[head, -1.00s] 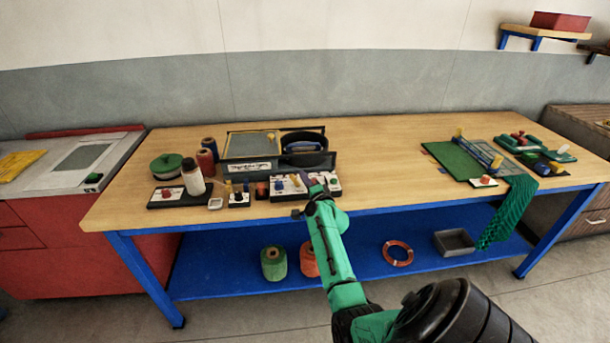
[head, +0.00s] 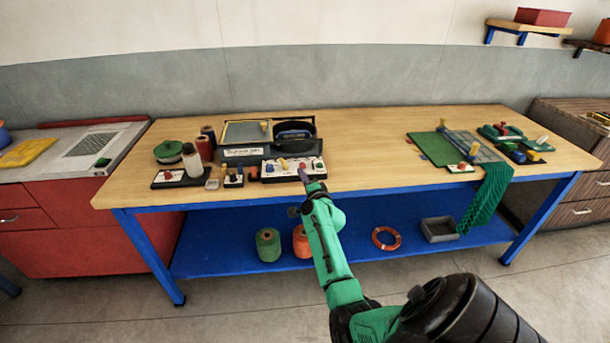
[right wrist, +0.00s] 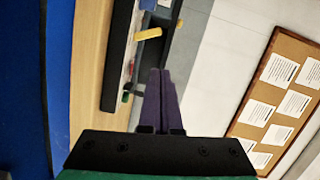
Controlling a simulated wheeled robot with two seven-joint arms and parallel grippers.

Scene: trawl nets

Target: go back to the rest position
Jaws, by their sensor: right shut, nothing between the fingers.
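My right arm reaches up from the lower right of the head view. Its gripper (head: 304,177) is in front of the white board with colored knobs (head: 272,169) near the bench's front edge. In the right wrist view its purple fingers (right wrist: 160,88) are together with nothing between them. Past them are a dark-edged board (right wrist: 118,50) and a yellow piece (right wrist: 148,34). Whether the fingers touch the board is not clear. My left gripper is not in view.
The wooden bench (head: 370,150) is clear in its middle. A black pan (head: 293,140), spools and a white bottle (head: 191,160) stand at left. A green mat (head: 434,149) and hanging green net (head: 487,196) are at right. The blue shelf (head: 350,240) holds spools, an orange ring and a grey tray.

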